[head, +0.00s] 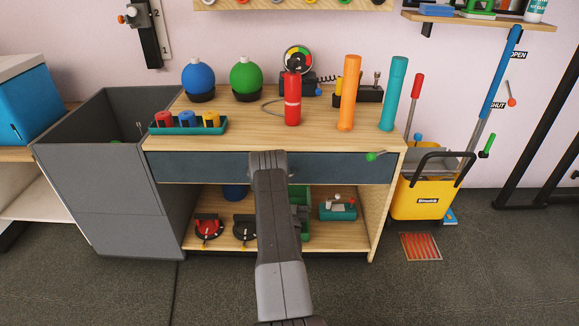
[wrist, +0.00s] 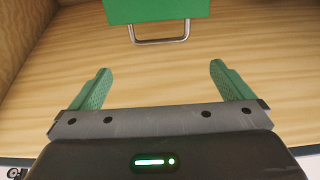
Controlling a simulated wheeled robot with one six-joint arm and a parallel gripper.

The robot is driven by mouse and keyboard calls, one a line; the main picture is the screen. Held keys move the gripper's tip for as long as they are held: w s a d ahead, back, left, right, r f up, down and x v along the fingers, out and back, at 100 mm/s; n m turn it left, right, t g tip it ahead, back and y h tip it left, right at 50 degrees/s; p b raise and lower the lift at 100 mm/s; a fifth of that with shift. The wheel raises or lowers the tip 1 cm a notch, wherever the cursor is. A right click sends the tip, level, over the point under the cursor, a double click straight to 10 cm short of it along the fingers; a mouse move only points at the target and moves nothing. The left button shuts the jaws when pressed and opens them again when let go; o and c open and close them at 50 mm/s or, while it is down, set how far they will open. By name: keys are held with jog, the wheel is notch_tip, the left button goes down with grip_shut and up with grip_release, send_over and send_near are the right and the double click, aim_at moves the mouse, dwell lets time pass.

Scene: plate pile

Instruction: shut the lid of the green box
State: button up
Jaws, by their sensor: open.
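The green box (head: 304,226) stands on the lower shelf of the wooden bench. It is mostly hidden behind my arm in the head view, and I cannot tell there how its lid stands. In the wrist view a green panel with a metal loop handle (wrist: 160,36) shows at the top edge, cut off by the frame; I cannot tell if it is the lid or the body. My gripper (wrist: 161,82) is open and empty, its green fingers apart over bare wood, with the panel beyond them. The gripper is hidden in the head view.
The blue-grey drawer front (head: 220,168) and benchtop (head: 225,139) lie above the shelf. Two round-based devices, one red (head: 208,230) and one dark (head: 244,229), stand left of the box; a teal device (head: 338,210) stands right. A wooden side wall (wrist: 22,30) rises at left.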

jog(key=b+x, duration=0.3)
jog(key=x, duration=0.9)
jog(key=shift+w+r, duration=0.15)
jog(key=shift+w, duration=0.15)
